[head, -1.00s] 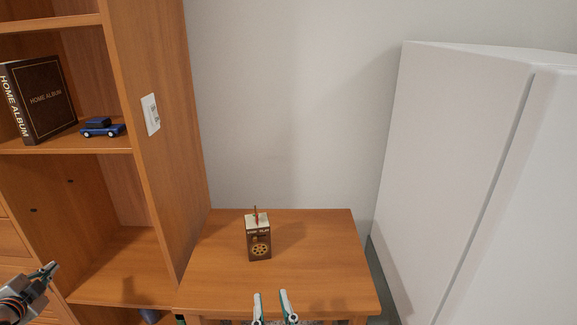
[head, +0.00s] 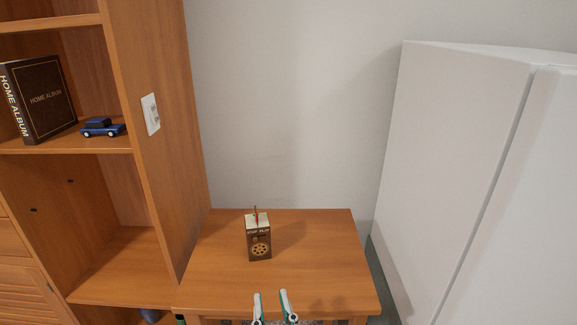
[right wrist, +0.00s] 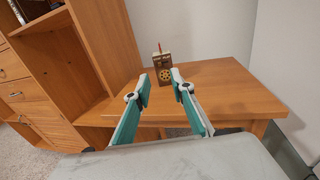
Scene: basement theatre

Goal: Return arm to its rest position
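My right gripper (head: 273,307) shows at the bottom of the head view, in front of the wooden table's front edge. Its two fingers are apart with nothing between them. In the right wrist view the same gripper (right wrist: 162,88) is open, with teal and grey fingers. A small brown box-shaped radio (head: 258,241) stands upright on the table (head: 315,260), beyond the fingertips and apart from them. The radio also shows in the right wrist view (right wrist: 164,68). My left gripper is out of the head view.
A wooden shelf unit (head: 165,190) stands at the left, holding a dark album (head: 45,98) and a blue toy car (head: 102,127). A switch plate (head: 151,114) is on its side panel. A white cabinet (head: 455,170) stands at the right. The tabletop around the radio is clear.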

